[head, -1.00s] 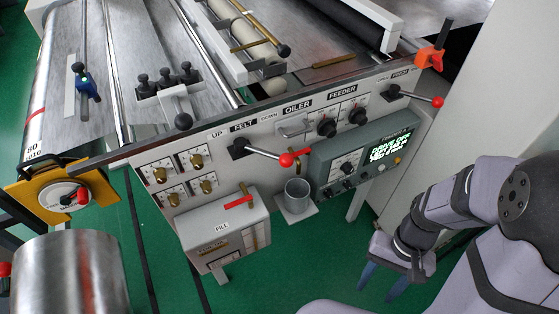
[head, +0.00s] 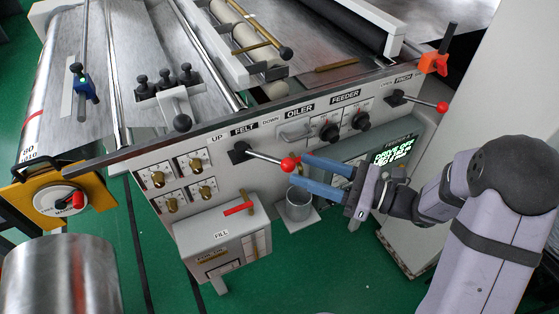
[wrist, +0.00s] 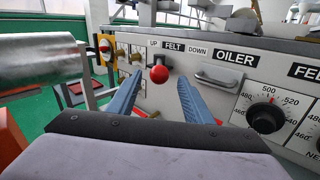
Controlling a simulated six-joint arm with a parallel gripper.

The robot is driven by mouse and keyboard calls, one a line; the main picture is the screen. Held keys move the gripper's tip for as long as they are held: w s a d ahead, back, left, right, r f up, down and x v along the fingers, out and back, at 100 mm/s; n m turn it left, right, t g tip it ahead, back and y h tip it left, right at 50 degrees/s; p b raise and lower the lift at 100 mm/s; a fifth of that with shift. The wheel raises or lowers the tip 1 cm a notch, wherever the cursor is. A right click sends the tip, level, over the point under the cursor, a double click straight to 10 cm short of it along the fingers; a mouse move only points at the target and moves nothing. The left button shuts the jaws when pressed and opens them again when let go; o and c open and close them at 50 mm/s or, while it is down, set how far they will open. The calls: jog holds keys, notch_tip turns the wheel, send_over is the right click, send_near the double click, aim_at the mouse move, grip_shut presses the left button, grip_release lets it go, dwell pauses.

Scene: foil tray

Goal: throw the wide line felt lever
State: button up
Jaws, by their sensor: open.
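The felt lever (head: 264,155) has a black hub, a pale rod and a red ball knob (head: 288,164). It sits under the UP / FELT / DOWN labels on the grey panel and points right, slightly downward. In the wrist view the red knob (wrist: 159,74) shows between and beyond the two blue fingers. My gripper (head: 294,170) is open, with its fingertips close to the knob. I cannot tell whether either finger touches it. In the wrist view my gripper (wrist: 160,88) has one finger on each side of the knob, and nothing is held.
The oiler handle (head: 293,133) and feeder knobs (head: 329,131) are right of the lever. A console with a green display (head: 394,154) is partly behind my gripper. A grey metal cup (head: 299,203) and fill box (head: 221,238) are below. Another red-knobbed lever (head: 441,107) is far right.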

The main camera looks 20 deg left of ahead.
aim_at(279, 160)
jog(key=shift+w+a+p, duration=0.15)
jog(key=shift+a+p, duration=0.35)
jog(key=shift+a, duration=1.35)
jog(key=shift+w+a+p, duration=0.1)
jog(key=shift+a+p, duration=0.35)
jog(key=shift+a, duration=1.4)
jog(key=shift+f, duration=0.1)
grip_shut()
